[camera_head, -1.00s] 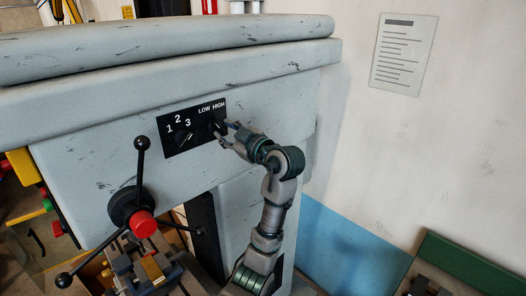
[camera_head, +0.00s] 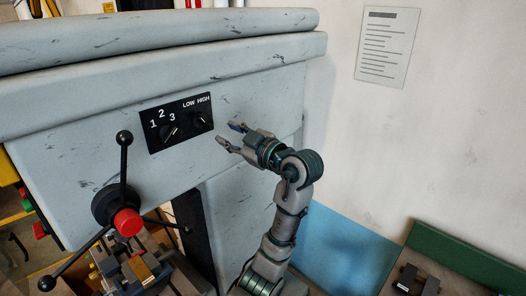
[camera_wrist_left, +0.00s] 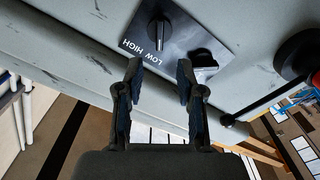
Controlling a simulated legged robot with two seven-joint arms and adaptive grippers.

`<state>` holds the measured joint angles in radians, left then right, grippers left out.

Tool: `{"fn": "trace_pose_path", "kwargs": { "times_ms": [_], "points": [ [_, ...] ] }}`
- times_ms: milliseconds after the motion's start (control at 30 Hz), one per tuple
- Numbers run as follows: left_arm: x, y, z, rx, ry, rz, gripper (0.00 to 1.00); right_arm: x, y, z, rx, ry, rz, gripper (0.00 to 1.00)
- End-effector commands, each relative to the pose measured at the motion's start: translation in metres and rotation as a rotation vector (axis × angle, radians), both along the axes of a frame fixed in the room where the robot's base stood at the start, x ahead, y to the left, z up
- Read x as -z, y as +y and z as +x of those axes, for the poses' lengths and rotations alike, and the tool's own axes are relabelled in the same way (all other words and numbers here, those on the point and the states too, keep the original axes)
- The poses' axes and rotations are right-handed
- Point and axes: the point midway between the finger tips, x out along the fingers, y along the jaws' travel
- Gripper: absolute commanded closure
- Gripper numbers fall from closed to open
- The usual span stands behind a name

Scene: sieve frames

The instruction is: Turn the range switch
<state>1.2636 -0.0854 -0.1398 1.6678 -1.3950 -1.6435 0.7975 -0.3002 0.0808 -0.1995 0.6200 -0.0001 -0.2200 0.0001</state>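The range switch (camera_head: 201,121) is a small black knob under the words LOW HIGH on a black plate (camera_head: 154,141) on the grey machine head. In the left wrist view the range switch (camera_wrist_left: 158,29) shows beyond the fingertips, its light mark turned toward the word HIGH. My left gripper (camera_head: 230,135) is open and empty, to the right of the plate and apart from the switch. In the left wrist view its two fingers (camera_wrist_left: 159,68) are spread with nothing between them. My right gripper is not in view.
A second knob (camera_head: 169,132) marked 1 2 3 sits left of the range switch. A handle with black levers and a red hub (camera_head: 128,222) stands out at the lower left. The white wall right of my arm has a paper sheet (camera_head: 386,46); a green-edged surface (camera_head: 465,257) lies lower right.

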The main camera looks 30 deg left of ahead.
Motion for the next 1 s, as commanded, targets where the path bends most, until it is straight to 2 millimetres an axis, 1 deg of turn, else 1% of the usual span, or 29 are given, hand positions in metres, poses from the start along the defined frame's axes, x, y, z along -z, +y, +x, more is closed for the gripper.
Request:
{"fn": "trace_pose_path", "kwargs": {
  "times_ms": [1000],
  "points": [
    [0.0, -0.076, -0.022, 0.0, 0.0, 0.0, 0.62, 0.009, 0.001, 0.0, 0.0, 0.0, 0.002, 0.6]
  ]
}}
